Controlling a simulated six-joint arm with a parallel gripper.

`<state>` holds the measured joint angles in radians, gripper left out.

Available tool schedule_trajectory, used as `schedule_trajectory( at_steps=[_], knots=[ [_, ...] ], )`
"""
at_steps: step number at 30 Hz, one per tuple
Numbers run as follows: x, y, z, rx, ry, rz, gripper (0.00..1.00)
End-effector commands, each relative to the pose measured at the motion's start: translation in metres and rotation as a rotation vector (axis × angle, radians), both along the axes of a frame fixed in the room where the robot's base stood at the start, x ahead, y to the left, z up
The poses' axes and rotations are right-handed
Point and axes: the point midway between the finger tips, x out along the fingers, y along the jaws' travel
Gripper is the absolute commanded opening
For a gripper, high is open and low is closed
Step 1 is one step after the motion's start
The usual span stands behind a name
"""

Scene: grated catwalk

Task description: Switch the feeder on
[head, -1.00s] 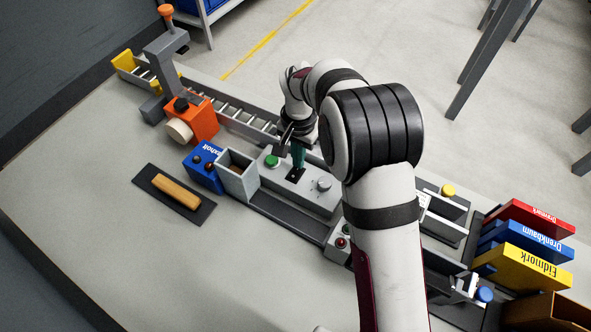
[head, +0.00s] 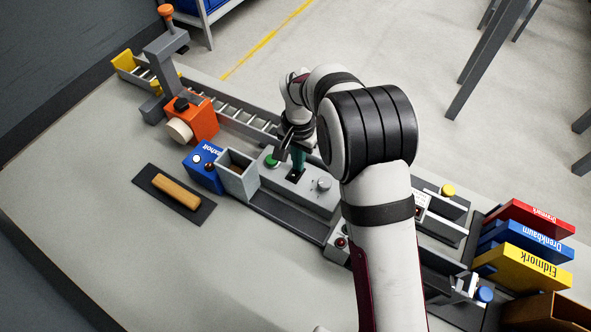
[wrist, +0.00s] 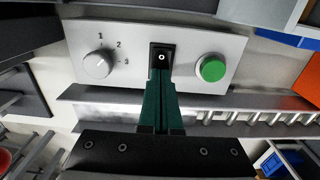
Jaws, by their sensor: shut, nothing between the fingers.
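The feeder's control panel is a light grey box (head: 312,196) in the middle of the bench. It carries a black rocker switch (wrist: 162,56) marked O, a green button (wrist: 211,68) and a grey dial (wrist: 98,64) numbered 1 to 3. In the head view the button (head: 271,160) is left of the switch (head: 296,177) and the dial (head: 323,184) is right of it. My gripper (wrist: 160,82) has its green fingers shut and empty, with the tips at the switch's edge in the wrist view. I cannot tell whether they touch it.
A conveyor (head: 240,119) runs behind the panel. Left of it stand a grey open bin (head: 238,176), a blue box (head: 203,168) and an orange machine (head: 193,120). A small box with a red button (head: 341,243) is near the right front.

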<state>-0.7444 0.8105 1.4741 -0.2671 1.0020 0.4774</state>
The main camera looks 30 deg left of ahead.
Motion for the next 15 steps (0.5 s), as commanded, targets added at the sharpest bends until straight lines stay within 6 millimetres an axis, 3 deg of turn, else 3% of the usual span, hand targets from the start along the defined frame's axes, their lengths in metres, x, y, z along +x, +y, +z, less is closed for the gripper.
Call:
schedule_trajectory(
  at_steps=[15],
  knots=[
    [0.001,0.0,0.057,0.002,-0.003,0.001,0.0]
  ],
)
